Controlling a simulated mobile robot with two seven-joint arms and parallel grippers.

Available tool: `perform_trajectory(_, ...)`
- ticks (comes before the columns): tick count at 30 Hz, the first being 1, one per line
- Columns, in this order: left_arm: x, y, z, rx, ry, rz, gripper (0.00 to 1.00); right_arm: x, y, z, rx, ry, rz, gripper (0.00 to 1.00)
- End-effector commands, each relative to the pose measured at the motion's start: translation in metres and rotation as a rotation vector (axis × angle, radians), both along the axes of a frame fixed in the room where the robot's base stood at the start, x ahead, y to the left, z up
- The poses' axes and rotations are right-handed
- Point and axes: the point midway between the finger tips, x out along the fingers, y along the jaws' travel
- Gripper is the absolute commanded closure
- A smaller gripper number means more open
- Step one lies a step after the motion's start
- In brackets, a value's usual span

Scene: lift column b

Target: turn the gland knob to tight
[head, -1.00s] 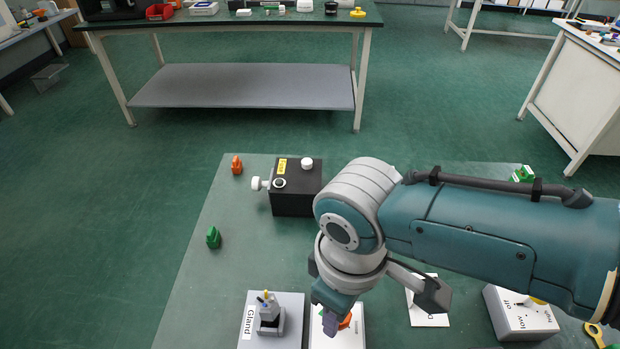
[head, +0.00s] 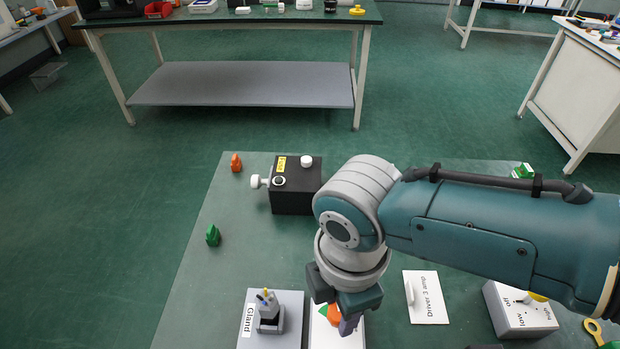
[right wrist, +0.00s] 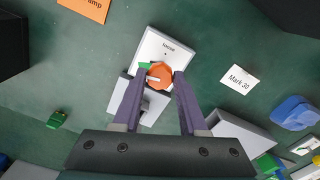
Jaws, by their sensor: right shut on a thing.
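The gland knob (right wrist: 160,75) is a faceted orange knob with a white line on its face, on a white plate (right wrist: 179,44) marked "loose" at its top edge in the right wrist view. A green mark shows beside the knob. The knob also shows partly in the head view (head: 334,316), behind my fingers. My right gripper (right wrist: 159,76) is shut on the knob, one finger on each side. The white line points left in the right wrist view. Any "tight" mark is not visible. My left gripper is not in view.
A grey plate labelled "Gland" (head: 290,334) with a small fitting (head: 268,312) stands just left of the knob's plate. A black box (head: 296,190) with white knobs is farther back. A white card (head: 427,304) and a light block (head: 518,309) lie to the right.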

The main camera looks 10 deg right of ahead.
Motion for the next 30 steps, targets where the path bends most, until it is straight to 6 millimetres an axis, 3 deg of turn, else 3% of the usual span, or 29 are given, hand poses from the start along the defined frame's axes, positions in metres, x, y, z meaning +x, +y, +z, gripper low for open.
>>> perform_trajectory(15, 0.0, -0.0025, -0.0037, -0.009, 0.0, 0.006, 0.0, 0.0001, 0.0011, 0.0005, 0.003, 0.0, 0.378, 1.0)
perform_trajectory(30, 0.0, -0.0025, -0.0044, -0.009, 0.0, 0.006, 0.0, 0.0001, 0.0012, 0.0011, 0.003, 0.0, 0.47, 1.0)
